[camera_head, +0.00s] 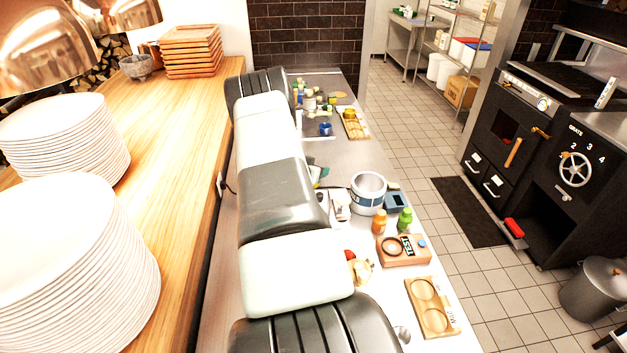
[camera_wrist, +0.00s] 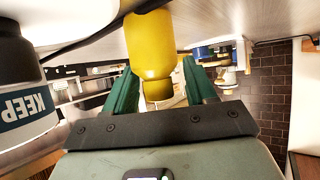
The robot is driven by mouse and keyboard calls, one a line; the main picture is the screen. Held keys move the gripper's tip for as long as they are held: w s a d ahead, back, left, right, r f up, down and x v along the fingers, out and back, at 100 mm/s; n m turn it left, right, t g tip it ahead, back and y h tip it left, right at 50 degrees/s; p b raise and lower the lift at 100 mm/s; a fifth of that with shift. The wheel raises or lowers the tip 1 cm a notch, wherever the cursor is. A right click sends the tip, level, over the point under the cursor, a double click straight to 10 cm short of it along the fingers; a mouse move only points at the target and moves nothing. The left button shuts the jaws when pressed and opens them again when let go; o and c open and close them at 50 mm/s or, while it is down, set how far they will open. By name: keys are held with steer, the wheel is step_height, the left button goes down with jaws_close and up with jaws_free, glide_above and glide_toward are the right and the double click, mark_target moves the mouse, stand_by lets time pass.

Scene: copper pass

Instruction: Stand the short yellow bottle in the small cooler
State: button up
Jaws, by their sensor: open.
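The short yellow bottle (camera_wrist: 151,48) shows in the wrist view, which is upside down. It stands upright on the steel counter, its narrower neck toward my gripper. My gripper (camera_wrist: 152,82) is open, with one green finger on either side of the bottle; I cannot tell whether they touch it. In the head view a bit of my green gripper (camera_head: 319,172) shows beside my arm, and I cannot clearly make out the bottle there. The small cooler looks to be the round tub (camera_head: 368,205) with a blue band. Its "KEEP" label (camera_wrist: 24,106) shows at left in the wrist view.
An orange bottle (camera_head: 379,224) and a green bottle (camera_head: 404,222) stand in front of the tub, near a wooden "TEST" holder (camera_head: 404,260). A wooden board with two round recesses (camera_head: 434,312) lies nearer. More items, including a tray (camera_head: 354,128), are farther along the counter.

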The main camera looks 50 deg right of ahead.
jaws_close()
steer(key=shift+r, duration=0.55)
step_height(320, 180, up, 8)
steer(key=s+d+r+m+g, duration=0.2)
steer(key=s+r+m+g, duration=0.1)
steer(key=s, duration=0.3)
steer(key=s+d+r+m+g, duration=0.2)
steer(key=s+r+m+g, duration=0.15)
steer(key=s, duration=0.35)
steer(key=s+r+m+g+y, duration=0.1)
steer(key=s+m+g+y, duration=0.15)
steer(key=s, duration=0.35)
step_height(320, 180, down, 10)
steer(key=a, duration=0.1)
steer(key=shift+s+r, duration=0.2)
steer(key=shift+s, duration=0.05)
